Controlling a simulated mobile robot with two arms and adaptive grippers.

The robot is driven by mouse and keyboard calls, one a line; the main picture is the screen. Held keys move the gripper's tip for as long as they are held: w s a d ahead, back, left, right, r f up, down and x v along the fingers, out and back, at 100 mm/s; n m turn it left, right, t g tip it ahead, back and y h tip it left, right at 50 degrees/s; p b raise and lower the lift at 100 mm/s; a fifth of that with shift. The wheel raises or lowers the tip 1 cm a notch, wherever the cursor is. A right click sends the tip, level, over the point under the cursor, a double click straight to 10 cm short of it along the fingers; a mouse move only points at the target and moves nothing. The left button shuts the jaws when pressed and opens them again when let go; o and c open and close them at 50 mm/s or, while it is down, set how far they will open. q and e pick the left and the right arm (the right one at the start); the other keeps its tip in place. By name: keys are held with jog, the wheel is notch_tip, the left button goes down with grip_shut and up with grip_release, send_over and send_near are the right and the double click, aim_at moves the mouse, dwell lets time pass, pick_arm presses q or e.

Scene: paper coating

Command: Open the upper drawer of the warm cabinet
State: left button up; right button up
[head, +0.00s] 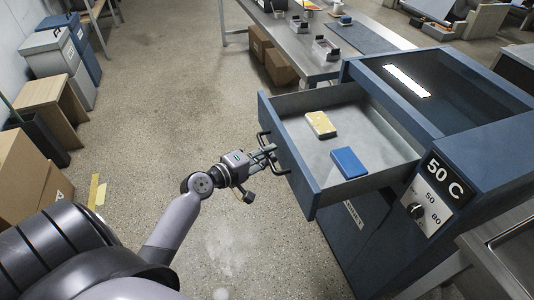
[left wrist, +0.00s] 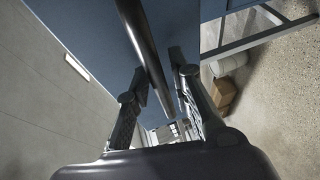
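The warm cabinet (head: 385,228) is dark blue, with a 50 C sign and a dial on its front right. Its upper drawer (head: 296,101) is pulled out well toward the left. A yellow block (head: 321,124) and a blue block (head: 348,163) lie inside. The black handle (head: 282,171) is on the drawer front. My left gripper (head: 268,153) is at this handle. In the left wrist view, the handle bar (left wrist: 143,40) passes between the fingers (left wrist: 160,68), which stand apart with a gap beside the bar. My right gripper is not in view.
A metal table (head: 290,42) with small trays stands behind the cabinet, with cardboard boxes (head: 279,68) under it. A wooden stool (head: 48,98), bins (head: 55,52) and cartons (head: 25,185) line the left wall. The floor (head: 160,90) between is clear.

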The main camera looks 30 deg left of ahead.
pick_arm(q)
jog(key=shift+o, duration=0.9)
jog(key=v, duration=1.2)
jog(key=s+f+m+g+y, duration=0.2)
jog(key=s+f+g, duration=0.15)
jog(key=f, duration=1.25)
jog(key=s+f+m+g+y, duration=0.1)
jog(key=s+f+g, duration=0.25)
jog(key=f, duration=1.25)
jog(key=s+d+f+m+g, duration=0.3)
jog(key=s+d+f+m, duration=0.2)
jog(key=s+f, duration=0.5)
jog(key=s+d+f+m+g+y, duration=0.1)
jog(key=s+d+f+m+g, duration=0.3)
jog(key=s+f, duration=0.7)
jog(key=s+d+m, duration=0.2)
jog(key=s+m, duration=0.2)
jog(key=s, duration=0.1)
jog(key=shift+s+d+f+m, duration=0.2)
jog(key=shift+f+m, duration=0.1)
jog(key=shift+f, duration=0.05)
